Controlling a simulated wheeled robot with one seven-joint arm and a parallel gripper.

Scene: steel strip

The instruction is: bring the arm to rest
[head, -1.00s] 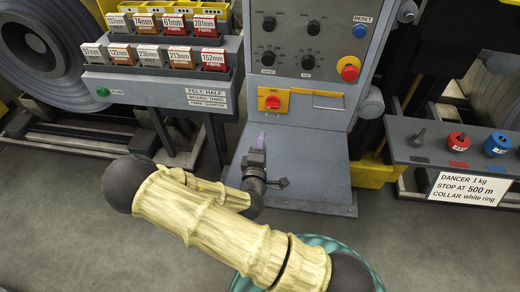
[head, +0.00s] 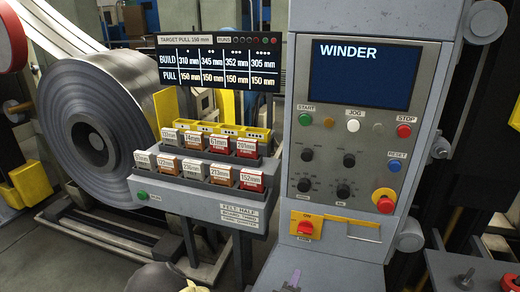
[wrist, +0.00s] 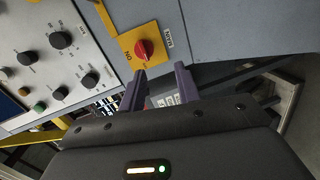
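My gripper (wrist: 160,88) shows in the wrist view with its two dark purple fingers apart and nothing between them. Most of my arm is out of the head view. In the wrist view the fingers point toward the cabinet, close below the yellow plate with the red ON switch (wrist: 144,49). I cannot tell whether they touch the cabinet.
The winder panel (head: 350,130) stands at centre right, with buttons, knobs, a red emergency knob (head: 384,200) and a red switch (head: 305,227). A rack of labelled blocks (head: 208,195) is left of it. A big steel coil (head: 95,130) stands further left. A display board (head: 218,63) hangs behind.

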